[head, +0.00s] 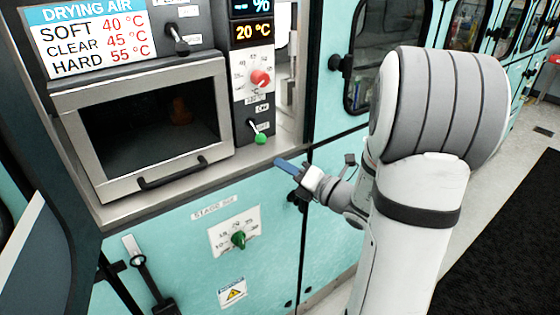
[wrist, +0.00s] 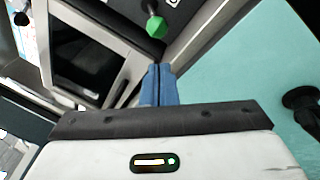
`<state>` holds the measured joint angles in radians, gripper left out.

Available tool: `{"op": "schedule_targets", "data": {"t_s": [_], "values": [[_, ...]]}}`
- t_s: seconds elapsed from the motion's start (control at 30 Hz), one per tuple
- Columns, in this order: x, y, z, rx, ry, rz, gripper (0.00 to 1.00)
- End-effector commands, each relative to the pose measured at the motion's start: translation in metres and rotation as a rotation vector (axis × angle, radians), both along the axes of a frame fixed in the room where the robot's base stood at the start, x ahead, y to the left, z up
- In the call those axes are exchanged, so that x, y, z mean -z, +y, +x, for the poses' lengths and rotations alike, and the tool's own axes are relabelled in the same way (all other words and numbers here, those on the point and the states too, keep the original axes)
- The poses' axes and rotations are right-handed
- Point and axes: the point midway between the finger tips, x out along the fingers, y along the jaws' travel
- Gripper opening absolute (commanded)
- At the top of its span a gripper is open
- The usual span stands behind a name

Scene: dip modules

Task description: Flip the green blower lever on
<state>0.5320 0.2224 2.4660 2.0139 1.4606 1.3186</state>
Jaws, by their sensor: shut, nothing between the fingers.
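The green blower lever (head: 260,138) is a short dark stem with a green knob, on the narrow control panel right of the oven-like door. In the head view its knob hangs downward at the panel's lower end. In the wrist view the green knob (wrist: 156,27) is beyond the fingertips, near the top. My gripper (head: 279,162) has blue fingers, shut and empty, below and slightly right of the lever in the head view. In the wrist view the fingers (wrist: 158,70) point toward the knob, with a visible gap between.
A red dial (head: 261,78) sits above the lever. A black-handled lever (head: 178,42) is at upper left. The windowed door (head: 150,125) has a dark handle. A green dial (head: 239,239) is on the teal panel below. A metal ledge (head: 200,185) runs under the door.

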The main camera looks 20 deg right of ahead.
Motion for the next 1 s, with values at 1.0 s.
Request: {"op": "schedule_targets", "data": {"t_s": [1.0], "values": [[-0.008,0.045,0.069,0.0,0.002,-0.002,0.0]]}}
